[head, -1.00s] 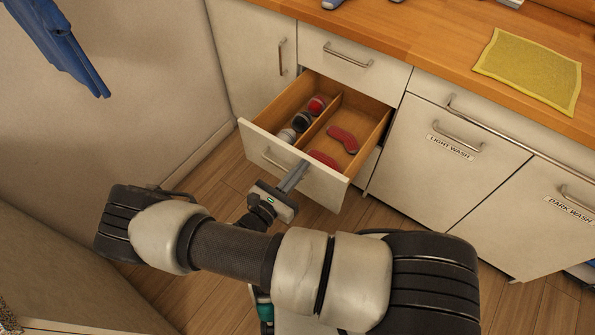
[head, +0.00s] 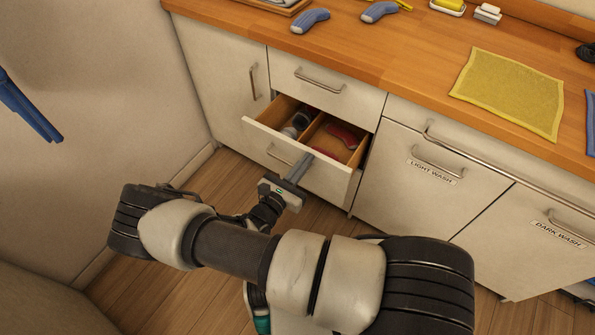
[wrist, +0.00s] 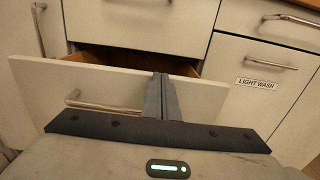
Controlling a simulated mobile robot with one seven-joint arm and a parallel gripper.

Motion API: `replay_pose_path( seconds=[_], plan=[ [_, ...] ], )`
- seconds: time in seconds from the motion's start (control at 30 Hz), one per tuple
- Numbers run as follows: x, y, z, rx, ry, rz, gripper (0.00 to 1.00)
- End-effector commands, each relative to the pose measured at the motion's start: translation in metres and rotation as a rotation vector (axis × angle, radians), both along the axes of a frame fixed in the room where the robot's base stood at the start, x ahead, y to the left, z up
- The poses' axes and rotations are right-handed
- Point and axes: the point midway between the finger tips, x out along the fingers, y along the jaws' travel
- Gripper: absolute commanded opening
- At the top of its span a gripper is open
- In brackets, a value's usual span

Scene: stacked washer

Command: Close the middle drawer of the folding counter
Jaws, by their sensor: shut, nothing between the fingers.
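The middle drawer (head: 326,176) of the white folding counter is partly open, below a shut top drawer (head: 322,88). It holds rolled socks (head: 297,121) on the left of a wooden divider and red items (head: 343,135) on the right. My gripper (head: 304,160) is shut and empty, its fingertips at the drawer's front panel, right of the bar handle. In the wrist view the shut fingers (wrist: 160,82) reach the top edge of the drawer front (wrist: 115,88), right of the handle (wrist: 98,104). Whether they touch the panel I cannot tell for sure.
A tall cabinet door (head: 228,72) is left of the drawers. The light wash (head: 418,175) and dark wash (head: 545,235) fronts are shut at the right. Wood floor is clear before the drawer.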

Motion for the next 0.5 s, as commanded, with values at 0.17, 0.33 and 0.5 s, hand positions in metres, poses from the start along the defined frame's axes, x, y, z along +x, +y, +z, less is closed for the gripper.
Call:
replay_pose_path(
  seconds=[0.17,0.33,0.5],
  plan=[
    [0.034,-0.028,0.000,-0.001,-0.001,-0.003,0.00],
    [0.062,-0.050,0.000,-0.001,-0.001,-0.002,0.00],
    [0.082,-0.065,0.000,0.000,0.000,-0.002,0.00]
  ],
)
